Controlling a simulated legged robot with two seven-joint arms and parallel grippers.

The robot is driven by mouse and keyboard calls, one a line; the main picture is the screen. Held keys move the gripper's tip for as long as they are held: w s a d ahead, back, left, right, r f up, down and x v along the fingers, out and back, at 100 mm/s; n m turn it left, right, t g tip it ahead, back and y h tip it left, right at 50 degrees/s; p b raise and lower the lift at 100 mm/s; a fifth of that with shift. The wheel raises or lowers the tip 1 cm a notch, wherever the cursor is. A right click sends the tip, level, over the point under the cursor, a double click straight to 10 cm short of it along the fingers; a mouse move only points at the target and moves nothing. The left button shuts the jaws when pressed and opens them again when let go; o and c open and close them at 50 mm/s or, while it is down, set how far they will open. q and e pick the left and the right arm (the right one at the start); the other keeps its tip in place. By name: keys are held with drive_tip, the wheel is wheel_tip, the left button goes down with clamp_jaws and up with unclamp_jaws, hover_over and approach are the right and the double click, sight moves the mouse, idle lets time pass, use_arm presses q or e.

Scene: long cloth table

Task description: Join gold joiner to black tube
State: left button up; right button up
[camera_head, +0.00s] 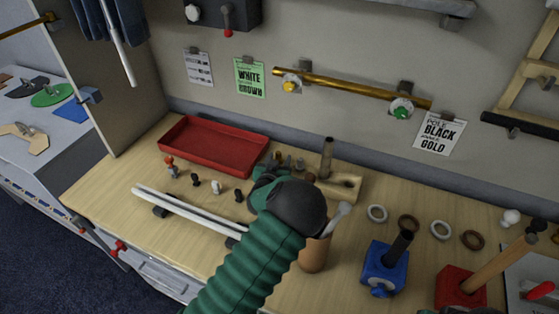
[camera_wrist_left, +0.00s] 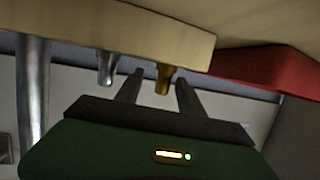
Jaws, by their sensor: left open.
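My left gripper (camera_wrist_left: 158,92) is open in the left wrist view, with its two fingers on either side of a gold joiner (camera_wrist_left: 163,80). The joiner sticks out from a pale wooden block (camera_wrist_left: 150,35), and I cannot see the fingers pressing on it. In the head view my green left arm ends in the left gripper (camera_head: 268,176) beside the wooden block (camera_head: 345,187); its fingers are mostly hidden. A short black tube (camera_head: 402,243) stands upright, slightly tilted, in a blue holder (camera_head: 383,272) to the right. My right gripper is not in view.
A silver joiner (camera_wrist_left: 107,68) and a grey tube (camera_wrist_left: 32,105) are near the left gripper. A red tray (camera_head: 212,146) lies at the back left, with several small pegs before it. White tubes (camera_head: 190,212) rest at front left. A brown cup (camera_head: 314,253) stands beside my arm.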

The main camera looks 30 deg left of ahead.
use_arm(q)
drive_tip(key=shift+d+r, duration=0.1)
drive_tip(key=shift+d, duration=0.05)
drive_tip(key=shift+c, duration=0.7)
drive_tip(key=shift+s+a, duration=0.15)
drive_tip(key=shift+a, duration=0.5)
clamp_jaws()
drive_tip(key=shift+d, duration=0.4)
